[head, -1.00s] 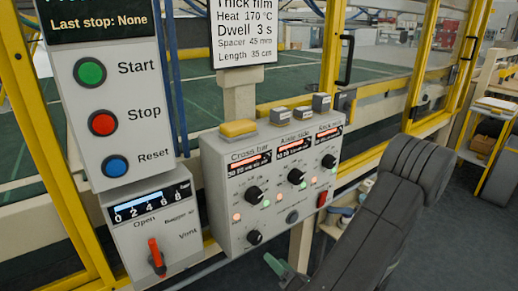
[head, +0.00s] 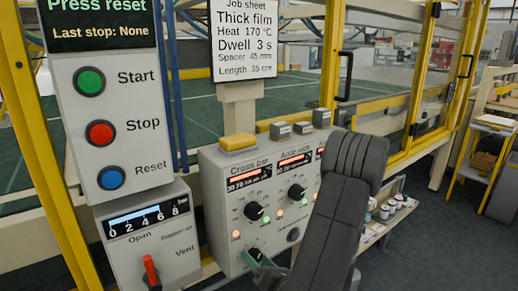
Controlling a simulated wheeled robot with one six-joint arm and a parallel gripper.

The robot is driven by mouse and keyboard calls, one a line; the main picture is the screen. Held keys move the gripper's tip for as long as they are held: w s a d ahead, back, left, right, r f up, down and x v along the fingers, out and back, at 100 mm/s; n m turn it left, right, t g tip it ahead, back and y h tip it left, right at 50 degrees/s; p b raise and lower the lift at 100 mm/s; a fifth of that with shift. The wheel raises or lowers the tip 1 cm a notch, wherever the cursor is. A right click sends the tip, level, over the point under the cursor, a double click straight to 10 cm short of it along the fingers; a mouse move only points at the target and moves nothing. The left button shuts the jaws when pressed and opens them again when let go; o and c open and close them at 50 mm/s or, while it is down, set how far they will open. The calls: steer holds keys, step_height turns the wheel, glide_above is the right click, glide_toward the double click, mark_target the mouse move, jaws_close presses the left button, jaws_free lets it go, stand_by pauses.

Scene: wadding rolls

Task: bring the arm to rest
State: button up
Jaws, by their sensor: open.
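My dark grey arm (head: 332,215) rises from the bottom of the head view to a thick ribbed joint at right of centre. It covers the right part of the control box. My gripper (head: 262,264) shows only in part, as a green finger piece left of the arm near the bottom edge. It is open, in front of the lower part of the control box. Nothing shows in it. The rest of the gripper is hidden or out of frame, and I cannot tell whether it touches the box.
The control box (head: 215,215) has dials, lit displays and a yellow block (head: 237,142) on top. At left are a panel (head: 105,65) with green, red and blue buttons, and a vent box (head: 150,235) with a red lever. Shelves with jars (head: 392,207) and open floor lie at right.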

steer(key=n+b, duration=0.4)
steer(key=n, duration=0.1)
steer(key=shift+f+b, duration=0.2)
steer(key=shift+b, duration=0.15)
steer(key=shift+r+n+b, duration=0.15)
steer(key=shift+n+b, duration=0.6)
steer(key=shift+n, duration=0.45)
